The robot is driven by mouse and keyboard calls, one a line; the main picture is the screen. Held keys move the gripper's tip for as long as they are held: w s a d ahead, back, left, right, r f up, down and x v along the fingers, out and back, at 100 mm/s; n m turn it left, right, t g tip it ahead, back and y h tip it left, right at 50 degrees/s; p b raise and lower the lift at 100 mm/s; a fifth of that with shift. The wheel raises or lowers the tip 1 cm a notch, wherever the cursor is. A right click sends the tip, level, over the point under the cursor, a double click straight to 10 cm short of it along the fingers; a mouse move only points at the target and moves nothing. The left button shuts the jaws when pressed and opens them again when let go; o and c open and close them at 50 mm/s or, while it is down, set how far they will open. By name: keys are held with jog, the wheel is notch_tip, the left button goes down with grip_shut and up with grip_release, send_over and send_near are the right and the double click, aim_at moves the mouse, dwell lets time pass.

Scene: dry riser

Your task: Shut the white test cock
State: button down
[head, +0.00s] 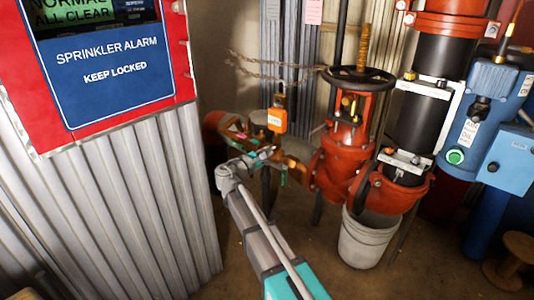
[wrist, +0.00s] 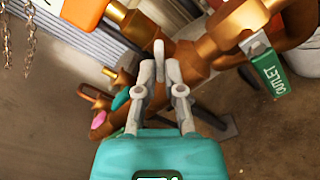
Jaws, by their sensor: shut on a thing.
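The white test cock's handle (wrist: 159,52) shows in the wrist view as a small pale lever standing between my fingertips, in front of the bronze pipework (wrist: 185,62). My gripper (wrist: 159,74) is closed on this handle, with a finger on each side of it. The fingers hide the handle's lower part. In the head view my gripper (head: 264,156) reaches the bronze valve assembly (head: 292,166) left of the red valve. The white handle is too small to make out there.
Teal (wrist: 121,99) and pink (wrist: 98,120) handles sit left of my fingers. A green OUTLET tag (wrist: 270,72) hangs right. An orange tag (head: 277,120) hangs above the pipework. A red valve (head: 345,150) with a black handwheel and a bucket (head: 366,238) stand right.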

jog(key=shift+s, duration=0.1)
dwell(0.3)
jog(key=m, duration=0.9)
dwell(0.4)
jog(key=c, duration=0.8)
grip_release()
jog(key=shift+o, duration=0.2)
jog(key=shift+v, duration=2.5)
